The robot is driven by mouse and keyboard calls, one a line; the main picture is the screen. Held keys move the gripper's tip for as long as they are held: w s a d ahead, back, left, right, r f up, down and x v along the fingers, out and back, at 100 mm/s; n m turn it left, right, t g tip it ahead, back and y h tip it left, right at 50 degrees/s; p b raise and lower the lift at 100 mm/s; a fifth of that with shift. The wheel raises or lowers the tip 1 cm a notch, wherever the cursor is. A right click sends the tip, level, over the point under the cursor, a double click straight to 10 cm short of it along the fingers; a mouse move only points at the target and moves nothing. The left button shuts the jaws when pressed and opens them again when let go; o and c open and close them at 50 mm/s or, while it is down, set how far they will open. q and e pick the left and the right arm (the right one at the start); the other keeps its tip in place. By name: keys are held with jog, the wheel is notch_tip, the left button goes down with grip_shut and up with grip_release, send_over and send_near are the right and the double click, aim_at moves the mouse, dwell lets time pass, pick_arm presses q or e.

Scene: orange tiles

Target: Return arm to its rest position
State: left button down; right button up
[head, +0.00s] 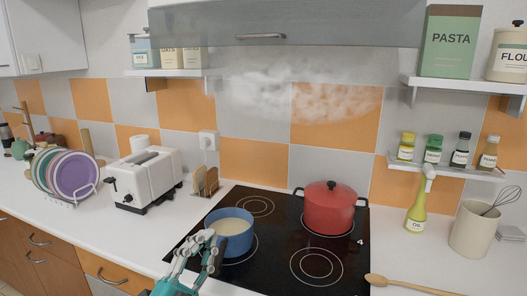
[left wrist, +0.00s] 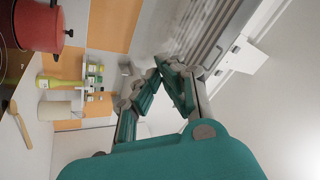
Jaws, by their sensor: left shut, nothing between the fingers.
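My left gripper (head: 211,243) is at the bottom of the head view, in front of the blue pot (head: 231,232) on the black cooktop. I cannot tell from the picture whether it touches the pot. Its teal and grey fingers also show in the left wrist view (left wrist: 165,75), where the tips come together with nothing between them. The blue pot holds a pale liquid, and the gripper covers part of its left side. My right gripper does not show in either view.
A red lidded pot (head: 329,207) stands on the cooktop (head: 285,238) to the right. A toaster (head: 145,179) and a plate rack (head: 70,176) stand to the left. An oil bottle (head: 418,207), a utensil crock (head: 474,230) and a wooden spoon (head: 410,286) are at the right. Steam rises above the cooktop.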

pick_arm(q)
jog(key=s+a+f+n+g+y, duration=0.35)
jog(key=a+f+n+y, duration=0.2)
jog(key=f, duration=0.55)
jog(key=s+a+f+n+g+y, duration=0.2)
jog(key=a+f+n+g+y, duration=0.35)
jog(key=f, duration=0.65)
jog(key=s+f+n+g+h, duration=0.1)
jog(key=s+f+g, duration=0.4)
jog(key=s+f, duration=0.3)
jog(key=s+f+n+g+h, duration=0.1)
jog(key=s+f+g, duration=0.35)
jog(key=s, duration=0.55)
notch_tip(320, 180, down, 25)
jog(key=s+a+f+g, duration=0.2)
jog(key=s+f, duration=1.5)
jog(key=shift+s+y, duration=0.3)
jog(key=shift+s, duration=0.1)
jog(key=shift+a, duration=0.1)
